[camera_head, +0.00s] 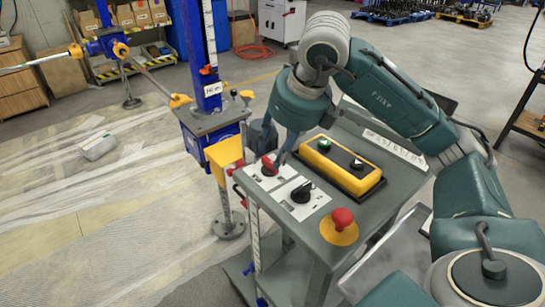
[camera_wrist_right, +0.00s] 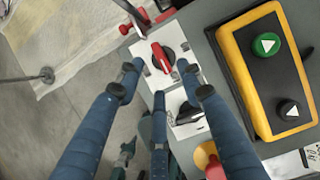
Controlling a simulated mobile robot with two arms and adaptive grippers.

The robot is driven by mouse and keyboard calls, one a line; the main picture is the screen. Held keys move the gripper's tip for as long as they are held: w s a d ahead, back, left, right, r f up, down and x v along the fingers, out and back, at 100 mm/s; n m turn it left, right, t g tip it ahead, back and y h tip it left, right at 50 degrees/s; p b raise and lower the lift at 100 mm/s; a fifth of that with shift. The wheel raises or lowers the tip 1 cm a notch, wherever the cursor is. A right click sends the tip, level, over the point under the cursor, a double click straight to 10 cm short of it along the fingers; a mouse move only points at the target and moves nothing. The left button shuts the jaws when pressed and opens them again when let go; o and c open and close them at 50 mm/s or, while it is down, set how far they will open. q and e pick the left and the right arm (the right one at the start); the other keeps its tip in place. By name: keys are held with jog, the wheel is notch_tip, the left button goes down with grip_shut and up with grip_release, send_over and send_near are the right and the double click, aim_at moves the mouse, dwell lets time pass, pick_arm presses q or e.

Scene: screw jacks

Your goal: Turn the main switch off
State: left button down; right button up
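The main switch (camera_head: 269,166) is a red rotary handle on a black base and white plate, at the left edge of the grey control panel. In the right wrist view the red handle (camera_wrist_right: 162,57) lies slantwise, just beyond my fingertips. My right gripper (camera_head: 281,157) is above the panel close to the switch, partly hidden by its own arm. In the right wrist view its blue fingers (camera_wrist_right: 157,75) are spread apart, with the switch showing between and beyond the tips. I cannot tell whether any finger touches it. My left gripper is not in view.
Close to the switch are a black rotary knob (camera_head: 301,192), a yellow button box (camera_head: 341,166) with green and black buttons, and a red mushroom button (camera_head: 342,217) on a yellow base. A blue screw-jack column (camera_head: 202,60) stands behind left.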

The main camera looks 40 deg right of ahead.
jog(key=v, duration=0.6)
jog(key=shift+r, duration=0.3)
jog(key=shift+s, duration=0.1)
